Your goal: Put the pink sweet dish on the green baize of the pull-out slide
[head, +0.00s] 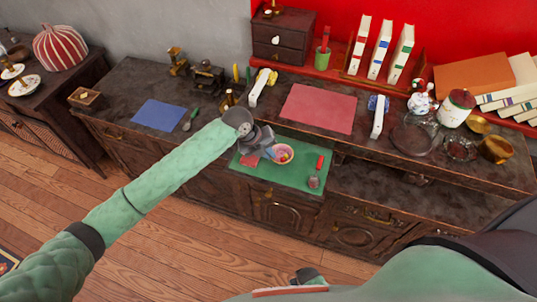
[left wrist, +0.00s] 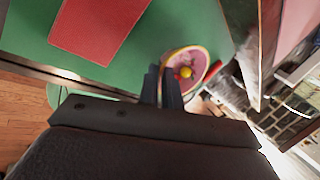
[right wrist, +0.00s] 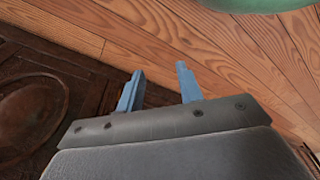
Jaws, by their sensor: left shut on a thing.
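The pink sweet dish (head: 284,147), with small coloured sweets in it, is over the green baize (head: 283,178) of the pull-out slide. My left gripper (head: 268,151) is shut on the dish's near rim. In the left wrist view the dish (left wrist: 201,57) has a pink inside and a pale rim, and the closed fingers (left wrist: 162,82) are at that rim. I cannot tell whether the dish's base touches the baize. My right gripper (right wrist: 158,85) is open and empty, low in front of the cabinet above the wooden floor.
A pink mat (head: 318,108) lies on the counter behind. Baize between dish and scoop is bare.

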